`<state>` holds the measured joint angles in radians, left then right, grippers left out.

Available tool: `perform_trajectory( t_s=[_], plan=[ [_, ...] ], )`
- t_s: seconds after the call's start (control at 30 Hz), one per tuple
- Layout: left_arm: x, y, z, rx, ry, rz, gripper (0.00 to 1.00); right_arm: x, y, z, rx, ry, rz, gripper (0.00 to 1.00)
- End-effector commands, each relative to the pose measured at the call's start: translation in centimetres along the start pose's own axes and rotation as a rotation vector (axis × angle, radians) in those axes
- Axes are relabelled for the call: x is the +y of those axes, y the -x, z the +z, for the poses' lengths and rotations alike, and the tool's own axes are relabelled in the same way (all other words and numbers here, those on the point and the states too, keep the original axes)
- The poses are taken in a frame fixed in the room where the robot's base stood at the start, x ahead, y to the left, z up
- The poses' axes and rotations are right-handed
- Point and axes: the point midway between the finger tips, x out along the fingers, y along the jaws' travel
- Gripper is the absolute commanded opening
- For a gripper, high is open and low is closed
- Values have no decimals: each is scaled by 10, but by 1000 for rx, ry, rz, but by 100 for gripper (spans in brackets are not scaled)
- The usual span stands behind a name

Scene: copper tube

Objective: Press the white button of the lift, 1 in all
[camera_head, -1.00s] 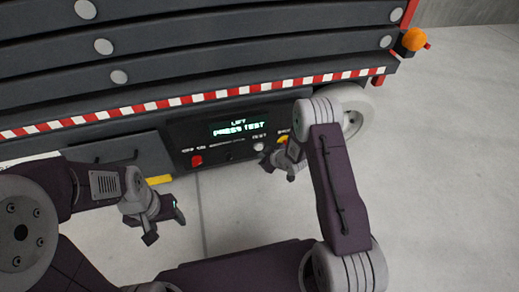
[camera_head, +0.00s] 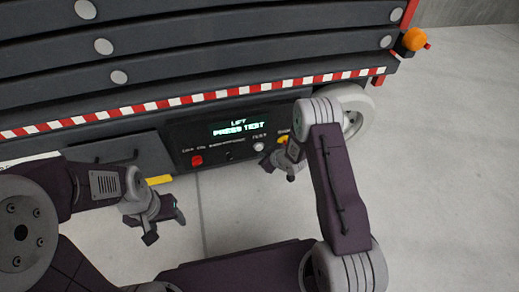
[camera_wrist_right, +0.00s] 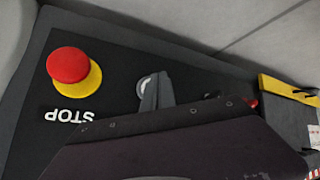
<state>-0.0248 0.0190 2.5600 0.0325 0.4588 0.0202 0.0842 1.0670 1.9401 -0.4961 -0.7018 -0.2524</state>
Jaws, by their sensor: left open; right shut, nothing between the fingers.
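The white button (camera_head: 259,146) is a small round knob on the dark control panel of the lift, under the word TEST. My right gripper (camera_head: 266,163) is shut and empty, just below and right of the button in the head view. In the right wrist view, the shut fingers (camera_wrist_right: 157,88) overlap the white button (camera_wrist_right: 142,87), so only its left part shows. I cannot tell whether they touch. My left gripper (camera_head: 166,222) is open and empty, over the floor at the lower left, away from the panel.
A red button (camera_head: 196,160) sits at the panel's left. A red STOP knob (camera_wrist_right: 68,65) on a yellow base is close to the right gripper. The concrete floor (camera_head: 440,180) at right is clear.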

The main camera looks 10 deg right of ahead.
Motion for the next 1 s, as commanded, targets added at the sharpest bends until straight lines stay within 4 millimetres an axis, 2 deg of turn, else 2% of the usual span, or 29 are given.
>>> perform_trajectory(
  t_s=[1.0],
  plan=[
    [0, 2, 0, 0, 0, 0, 62, 4, -6, -5, 0, 1, 0, 0]
  ],
)
